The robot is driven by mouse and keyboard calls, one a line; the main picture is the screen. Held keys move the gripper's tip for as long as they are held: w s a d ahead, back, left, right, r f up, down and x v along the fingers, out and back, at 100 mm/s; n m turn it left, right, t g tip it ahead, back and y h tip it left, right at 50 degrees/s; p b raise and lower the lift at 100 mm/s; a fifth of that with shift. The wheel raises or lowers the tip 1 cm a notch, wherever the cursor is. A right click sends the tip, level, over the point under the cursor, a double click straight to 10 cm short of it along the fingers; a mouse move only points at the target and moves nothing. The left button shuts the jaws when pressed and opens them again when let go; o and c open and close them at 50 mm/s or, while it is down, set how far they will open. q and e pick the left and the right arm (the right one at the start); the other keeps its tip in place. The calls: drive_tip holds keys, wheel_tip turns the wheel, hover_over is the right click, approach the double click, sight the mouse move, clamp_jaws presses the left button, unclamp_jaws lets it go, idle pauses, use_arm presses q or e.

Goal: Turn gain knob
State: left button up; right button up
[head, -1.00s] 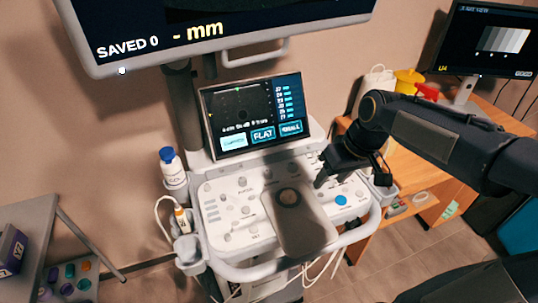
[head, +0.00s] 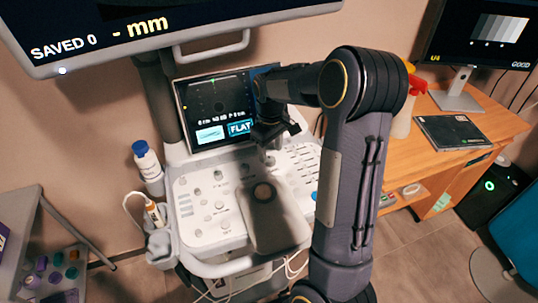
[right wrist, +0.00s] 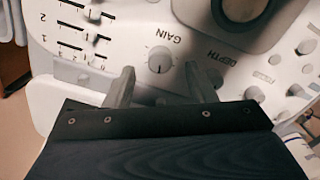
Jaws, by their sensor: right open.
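The gain knob (right wrist: 160,60) is a small round grey knob with a pointer line on a white panel, with the word GAIN printed beside it. My right gripper (right wrist: 160,69) is open, its two fingers apart on either side of the knob in the right wrist view. I cannot tell whether they touch it. In the head view my right gripper (head: 270,148) is over the upper part of the control panel (head: 205,237), just below the console screen, and I cannot pick out the gain knob there. My left gripper is not in view.
The panel has other knobs, sliders and a trackball (head: 262,192). The console screen (head: 215,115) stands close behind my gripper, partly hidden by my arm. A blue-capped bottle (head: 147,162) is at the panel's left. A wooden desk (head: 425,155) is at the right.

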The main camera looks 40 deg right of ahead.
sight(271, 159)
drive_tip(key=shift+f, duration=1.5)
drive_tip(key=c, duration=1)
drive_tip(key=shift+o, duration=0.2)
drive_tip(key=shift+m, duration=0.3)
drive_tip(key=shift+m, duration=2.6)
drive_tip(key=o, duration=1)
drive_tip(key=shift+c, duration=0.2)
